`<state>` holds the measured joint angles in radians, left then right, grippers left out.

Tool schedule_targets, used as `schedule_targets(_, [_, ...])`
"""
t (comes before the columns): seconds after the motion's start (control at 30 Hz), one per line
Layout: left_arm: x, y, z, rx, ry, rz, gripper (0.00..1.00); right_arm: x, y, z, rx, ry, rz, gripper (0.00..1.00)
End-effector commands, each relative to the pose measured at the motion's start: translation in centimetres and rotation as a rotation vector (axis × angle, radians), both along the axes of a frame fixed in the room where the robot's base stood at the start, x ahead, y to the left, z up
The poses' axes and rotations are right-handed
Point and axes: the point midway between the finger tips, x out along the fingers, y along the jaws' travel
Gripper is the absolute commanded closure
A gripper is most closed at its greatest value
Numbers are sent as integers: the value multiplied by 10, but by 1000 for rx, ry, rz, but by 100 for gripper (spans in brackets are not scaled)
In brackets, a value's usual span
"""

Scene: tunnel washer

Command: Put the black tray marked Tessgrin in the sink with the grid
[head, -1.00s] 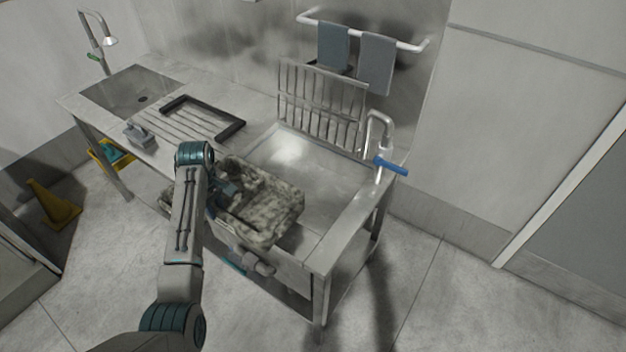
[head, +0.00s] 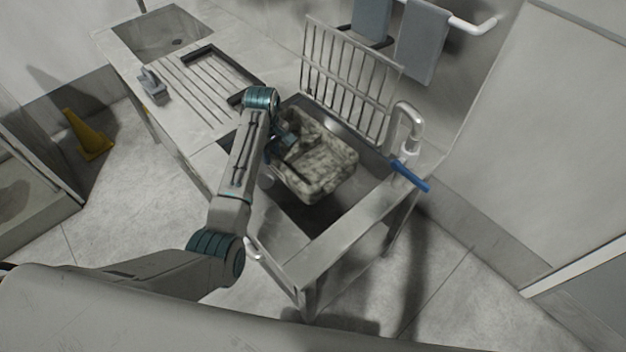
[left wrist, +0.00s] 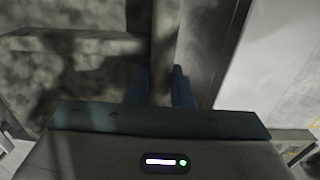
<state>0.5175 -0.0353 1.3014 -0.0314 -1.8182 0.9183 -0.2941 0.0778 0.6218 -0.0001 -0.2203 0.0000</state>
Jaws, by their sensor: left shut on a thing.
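A tray (head: 325,160) mottled in pale cream and dark patches is held by its near left rim over the sink with the grid (head: 375,165). No marking on it can be read. I cannot tell whether it touches the sink floor. My left gripper (head: 284,148) is shut on the tray's rim; in the left wrist view (left wrist: 160,88) the rim passes between the two blue fingers. The sink's upright bar grid (head: 350,75) stands along its back edge. My right gripper is not in view.
A black rectangular frame (head: 240,67) lies on the ribbed drainboard, with a grey object (head: 152,82) near it. A tap (head: 410,125) with a blue lever (head: 409,175) stands at the sink's right. A second, empty sink (head: 160,40) is at far left. A yellow cone (head: 88,133) stands on the floor.

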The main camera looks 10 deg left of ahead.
Motion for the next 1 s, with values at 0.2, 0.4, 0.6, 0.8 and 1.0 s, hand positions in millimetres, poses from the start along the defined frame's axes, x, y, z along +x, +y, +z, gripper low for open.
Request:
schedule_targets(0.2, [0,0,-25,0,1,0,100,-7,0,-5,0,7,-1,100])
schedule_targets(0.4, [-1,0,-59,0,3,0,100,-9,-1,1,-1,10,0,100])
schedule_targets(0.6, [-1,0,-79,0,1,0,100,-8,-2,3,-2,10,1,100])
schedule_targets(0.8, [0,0,-106,0,0,0,100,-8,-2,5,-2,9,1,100])
schedule_targets(1.0, [0,0,-110,0,-2,0,100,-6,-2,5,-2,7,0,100])
